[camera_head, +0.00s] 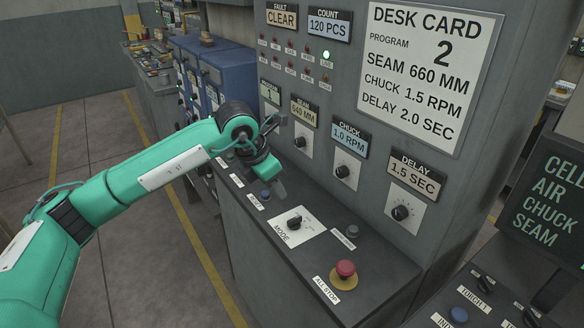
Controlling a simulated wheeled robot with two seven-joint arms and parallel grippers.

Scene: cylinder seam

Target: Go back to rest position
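My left arm comes in from the left. My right gripper is not in view.
Knobs for chuck (343,171) and delay (401,212) stand on the upright face. A red all-stop button (346,268) is at the ledge's front. A dark screen (548,195) stands at right. Open floor (130,265) lies left, with blue cabinets (228,72) behind.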

